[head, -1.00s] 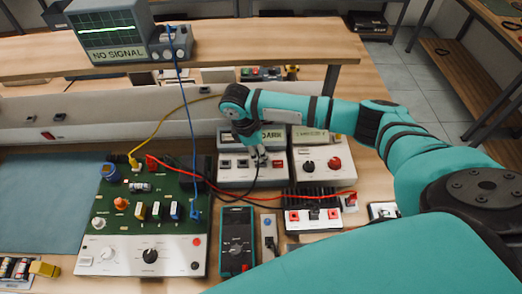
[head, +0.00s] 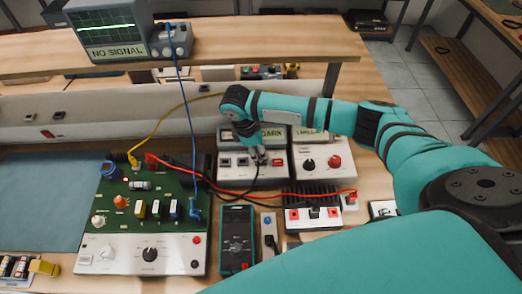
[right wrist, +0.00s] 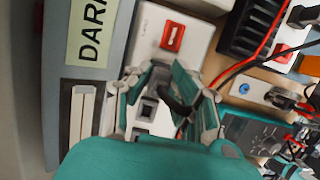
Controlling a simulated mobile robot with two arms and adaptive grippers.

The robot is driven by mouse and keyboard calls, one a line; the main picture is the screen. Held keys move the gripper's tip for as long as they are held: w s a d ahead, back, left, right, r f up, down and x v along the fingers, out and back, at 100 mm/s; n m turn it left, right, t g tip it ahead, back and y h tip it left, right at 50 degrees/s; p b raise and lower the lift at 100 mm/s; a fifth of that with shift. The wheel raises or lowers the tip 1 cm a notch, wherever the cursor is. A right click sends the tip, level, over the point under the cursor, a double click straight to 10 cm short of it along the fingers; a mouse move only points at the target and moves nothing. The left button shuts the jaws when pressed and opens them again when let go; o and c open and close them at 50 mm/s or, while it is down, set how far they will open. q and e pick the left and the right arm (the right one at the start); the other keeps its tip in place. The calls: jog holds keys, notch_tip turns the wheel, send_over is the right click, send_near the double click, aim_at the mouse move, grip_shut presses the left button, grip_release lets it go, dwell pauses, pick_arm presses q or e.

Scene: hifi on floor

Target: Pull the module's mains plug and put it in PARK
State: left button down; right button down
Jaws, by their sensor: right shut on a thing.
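The module (head: 223,174) is a white-fronted unit with a grey top and a display reading DARK (head: 274,133). Its front has dark square sockets (head: 226,162) and a red switch (head: 277,162). My right gripper (head: 259,156) is over this front, shut on a small black plug (right wrist: 178,103) seen between its fingers in the right wrist view. A black cord (head: 254,180) hangs from the plug. A dark square socket (right wrist: 148,108) shows beside the plug. Whether the plug's pins are in a socket is hidden. I cannot read a PARK label. My left gripper is not in view.
A second white unit (head: 318,163) with knobs stands right of the module. A green circuit board (head: 150,205) stands left, with yellow, blue and red leads. A red lead (head: 290,195) crosses in front. A meter (head: 237,240) and a black-finned unit (head: 313,212) are nearer.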

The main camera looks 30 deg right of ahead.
jog(key=shift+f, duration=0.4)
dwell(0.3)
jog(key=c, duration=1.1)
grip_release()
jog(key=d+p+v, duration=0.1)
jog(key=p+v, duration=0.5)
jog(key=v, duration=1)
jog(key=shift+s+r, duration=0.2)
jog(key=shift+r, duration=0.35)
